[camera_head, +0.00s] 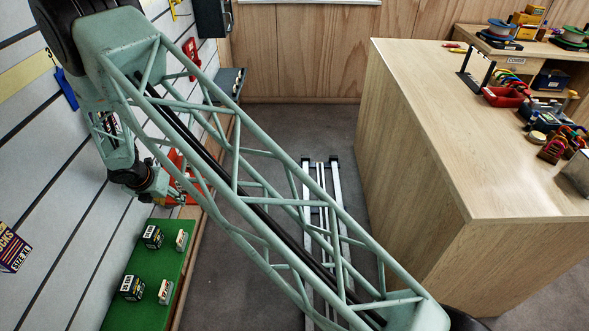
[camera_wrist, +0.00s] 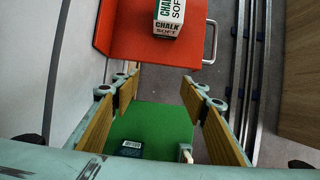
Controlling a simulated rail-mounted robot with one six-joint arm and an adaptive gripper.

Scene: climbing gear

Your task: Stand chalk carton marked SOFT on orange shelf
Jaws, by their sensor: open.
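A white and green chalk carton (camera_wrist: 170,17) marked CHALK SOFT rests on the orange shelf (camera_wrist: 135,40) in the wrist view. Its upper end is cut off by the frame edge, so I cannot tell its full pose. In the head view the orange shelf (camera_head: 176,163) is mostly hidden behind my arm and the carton is not visible. My gripper (camera_wrist: 161,90) is open, with its wood-coloured finger pads wide apart and nothing between them. The carton lies beyond the fingertips, apart from them.
A green shelf (camera_head: 152,276) holds two dark boxes and two small pale cartons. It shows below the fingers in the wrist view (camera_wrist: 150,120). The slatted wall is close on the left. A metal handle (camera_wrist: 211,42) sits at the orange shelf's right side. A wooden counter (camera_head: 450,120) stands right.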

